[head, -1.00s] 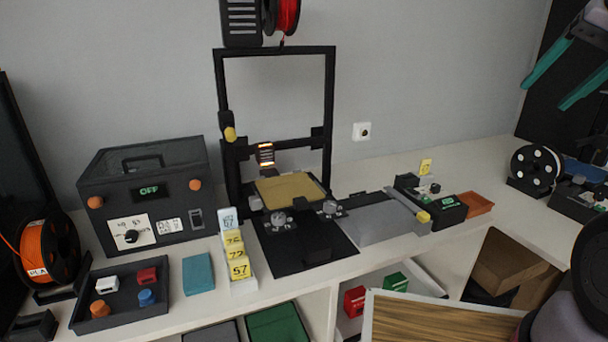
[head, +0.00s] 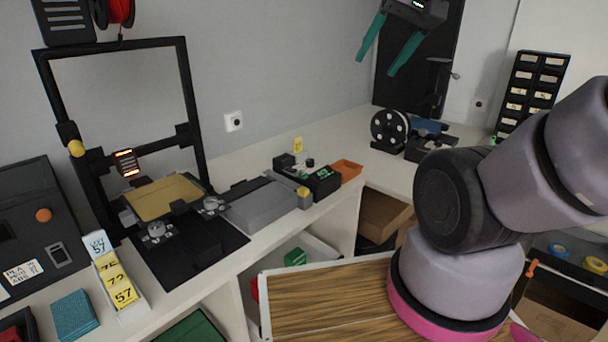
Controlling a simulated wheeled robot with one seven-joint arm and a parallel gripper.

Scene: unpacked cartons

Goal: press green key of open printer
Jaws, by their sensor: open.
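The open printer (head: 189,107) is a black upright frame at the left of the head view, with a tan bed (head: 163,197) and a glowing print head (head: 126,163). To its right, a small black control box (head: 318,185) has a lit green display (head: 321,173) and small knobs on top. Small green marks show beside the display, but I cannot tell which is the green key. My gripper (head: 378,67) has two teal fingers, spread apart and empty. It hangs at the top of the view, in front of the wall and dark panel, apart from the printer and box.
A grey slab (head: 262,205) lies left of the control box and an orange tray (head: 347,170) right of it. Yellow number cards (head: 122,290) stand at the front left. A wood-topped surface (head: 330,300) is below the counter.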

